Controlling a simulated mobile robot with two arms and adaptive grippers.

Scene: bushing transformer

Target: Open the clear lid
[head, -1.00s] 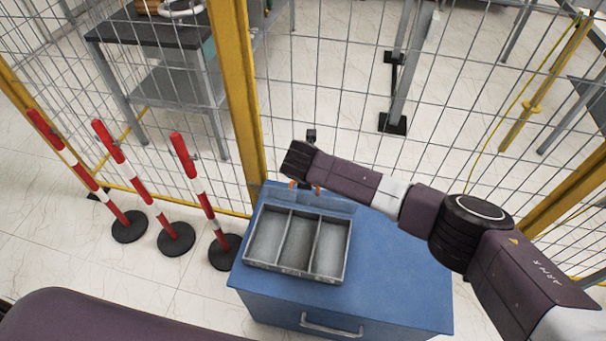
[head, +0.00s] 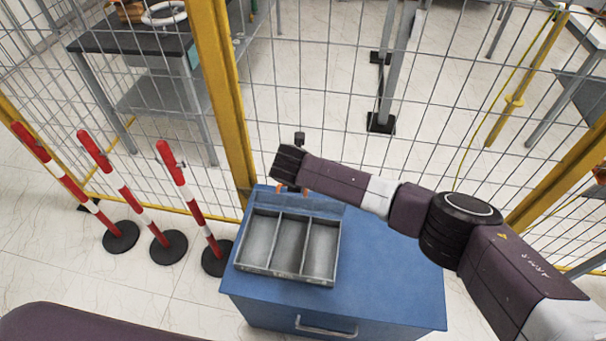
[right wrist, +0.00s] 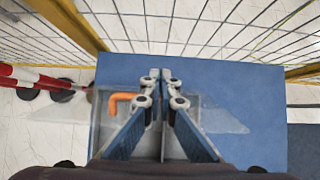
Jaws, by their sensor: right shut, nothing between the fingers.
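A grey tray (head: 335,262) with three empty-looking compartments sits on a blue cabinet. The clear lid (head: 326,206) shows as a faint see-through panel along the tray's far edge, swung back off the compartments. In the right wrist view, pale see-through patches of the lid (right wrist: 222,121) show beside the fingers. My right gripper (head: 291,189) is at the tray's far edge, beside the lid. In the wrist view its fingertips (right wrist: 160,76) are together with nothing between them. I cannot tell whether they touch the lid. My left gripper is not in view.
The blue cabinet (head: 390,265) has free top to the tray's right. A wire fence with a yellow post (head: 222,90) stands close behind. Red-and-white posts (head: 190,195) stand to the left. An orange hooked piece (right wrist: 118,102) shows left of the fingers.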

